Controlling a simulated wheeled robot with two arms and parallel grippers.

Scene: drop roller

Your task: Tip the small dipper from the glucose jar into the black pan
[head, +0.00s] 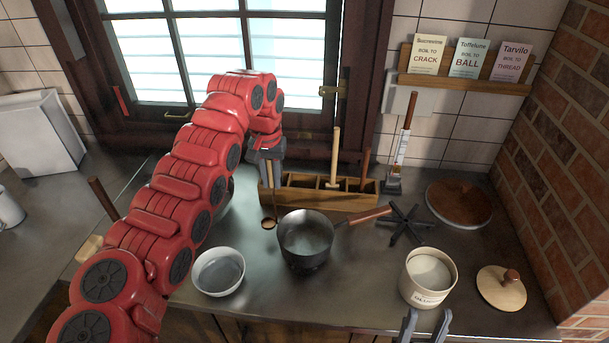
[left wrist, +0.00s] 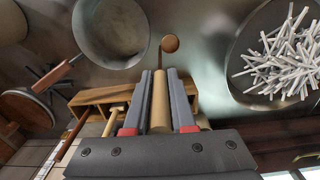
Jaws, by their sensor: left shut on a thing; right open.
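My left gripper (head: 267,168) points down and is shut on the handle of the small dipper (head: 268,223). The handle (left wrist: 160,100) runs between its fingers in the left wrist view, with the small brown cup (left wrist: 170,43) beyond. The cup hangs just left of the black pan (head: 306,255), outside its rim; I cannot tell what is in it. The pan also shows in the left wrist view (left wrist: 110,35). The cream jar (head: 428,290), with a label and pale contents, stands open at the right. My right gripper (head: 426,326) is open and empty in front of it.
A white bowl (head: 218,287) stands left of the pan. A wooden tool box (head: 325,199) is behind it, and a black trivet (head: 405,225) is to its right. A wooden lid (head: 502,292) lies by the jar. A dish of white sticks (left wrist: 280,60) shows in the left wrist view.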

